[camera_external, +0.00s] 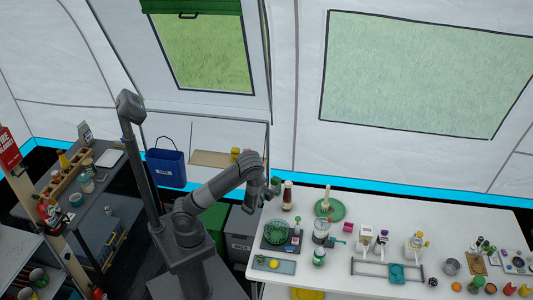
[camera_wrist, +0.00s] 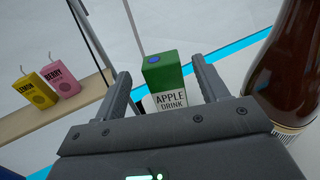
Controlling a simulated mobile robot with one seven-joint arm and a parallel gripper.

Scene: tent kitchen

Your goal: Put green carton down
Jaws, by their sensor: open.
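The green carton, a green and white apple drink box (camera_wrist: 163,74) with a blue cap, shows upright between my fingertips in the wrist view. My gripper (camera_wrist: 160,67) is open, with a visible gap between the carton and each finger. In the external view, the green carton (camera_external: 276,185) is a small green shape beside my gripper (camera_external: 267,190), at the back left corner of the white table (camera_external: 355,212). The carton's lower part is hidden behind the gripper body, so I cannot see clearly what it rests on.
A brown bottle (camera_wrist: 290,65) stands close on the right in the wrist view; it also shows in the external view (camera_external: 287,196). Yellow (camera_wrist: 36,88) and pink (camera_wrist: 64,76) cartons stand on a wooden shelf (camera_wrist: 50,118) to the left. A green plate (camera_external: 337,211) lies further right.

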